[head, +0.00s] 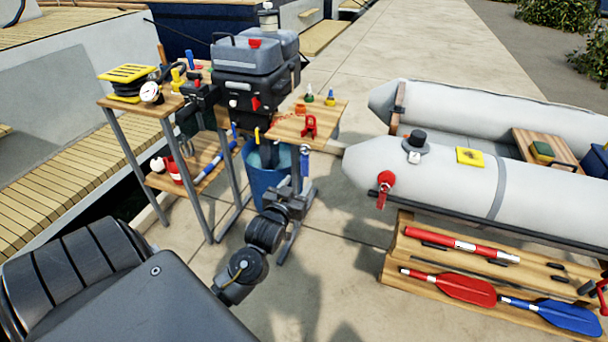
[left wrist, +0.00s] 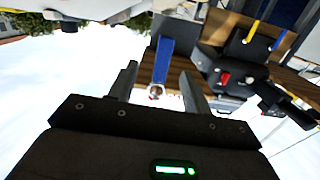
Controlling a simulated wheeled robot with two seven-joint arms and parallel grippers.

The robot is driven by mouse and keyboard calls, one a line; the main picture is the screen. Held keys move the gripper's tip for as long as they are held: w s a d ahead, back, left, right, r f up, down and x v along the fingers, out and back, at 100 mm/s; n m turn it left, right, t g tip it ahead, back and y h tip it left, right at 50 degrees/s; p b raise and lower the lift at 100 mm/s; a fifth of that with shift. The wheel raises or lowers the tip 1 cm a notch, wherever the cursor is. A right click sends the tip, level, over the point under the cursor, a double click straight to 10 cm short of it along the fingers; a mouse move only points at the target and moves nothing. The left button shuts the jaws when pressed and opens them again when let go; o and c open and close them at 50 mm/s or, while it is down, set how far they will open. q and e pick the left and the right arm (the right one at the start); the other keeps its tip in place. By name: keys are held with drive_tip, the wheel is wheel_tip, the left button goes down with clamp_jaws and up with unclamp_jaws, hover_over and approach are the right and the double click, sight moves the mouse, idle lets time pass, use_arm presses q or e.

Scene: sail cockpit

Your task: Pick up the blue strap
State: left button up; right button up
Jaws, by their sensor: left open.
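The blue strap (head: 304,161) hangs below the edge of the small wooden side table, right of the outboard motor. In the left wrist view the blue strap (left wrist: 164,58) shows between my two fingers, with a small round fitting at its end near the wood. My left gripper (head: 297,190) is just below the strap in the head view, small and hard to make out. In the left wrist view my left gripper (left wrist: 159,84) is open, one finger on each side of the strap, with gaps visible. My right gripper is not in view.
The side table (head: 284,128) carries a red clamp (head: 309,126) and small bottles. The outboard motor (head: 245,88) stands over a blue bin (head: 268,178). A grey dinghy (head: 440,175) and a paddle rack (head: 405,255) are at right. Paving between is clear.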

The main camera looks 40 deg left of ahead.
sight(304, 159)
use_arm(q)
drive_tip(key=shift+t, duration=0.4)
drive_tip(key=w+r, duration=0.1)
drive_tip(key=w+a+r, duration=0.1)
drive_tip(key=w, duration=0.1)
drive_tip(key=w+a+r, duration=0.1)
drive_tip(key=shift+w+r+b, duration=0.2)
drive_tip(key=shift+r+b, duration=0.1)
drive_tip(key=shift+x, duration=2.6)
drive_tip(key=shift+w+a, duration=0.15)
drive_tip(key=shift+a, duration=0.05)
drive_tip(key=c, duration=1.1)
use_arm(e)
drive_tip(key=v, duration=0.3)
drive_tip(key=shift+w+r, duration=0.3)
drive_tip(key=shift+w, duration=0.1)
